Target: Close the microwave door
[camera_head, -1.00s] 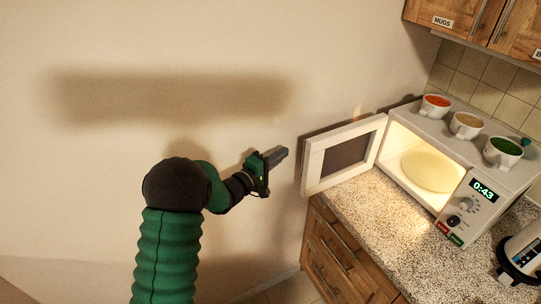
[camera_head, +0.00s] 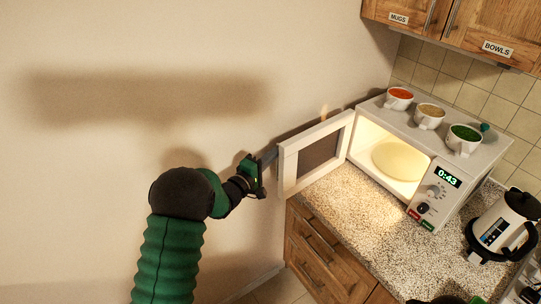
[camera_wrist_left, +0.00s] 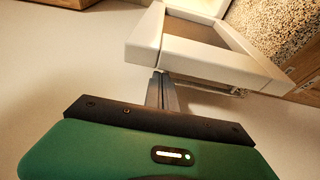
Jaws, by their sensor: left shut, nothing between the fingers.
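The white microwave (camera_head: 405,150) stands on the counter with its lit inside showing a round plate (camera_head: 402,160). Its door (camera_head: 290,165) is wide open, swung out to the left, with a dark window (camera_head: 318,152). My left gripper (camera_head: 270,157) is shut and empty, at the outer left edge of the door. In the left wrist view the closed fingers (camera_wrist_left: 161,92) point at the door (camera_wrist_left: 200,58), right by its edge. I cannot tell whether they touch.
Three cups, with red (camera_head: 399,97), tan (camera_head: 430,116) and green (camera_head: 464,139) contents, stand on the microwave. A kettle (camera_head: 503,225) stands at the right. Speckled counter (camera_head: 345,205) in front of the microwave is clear. The wall is at the left.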

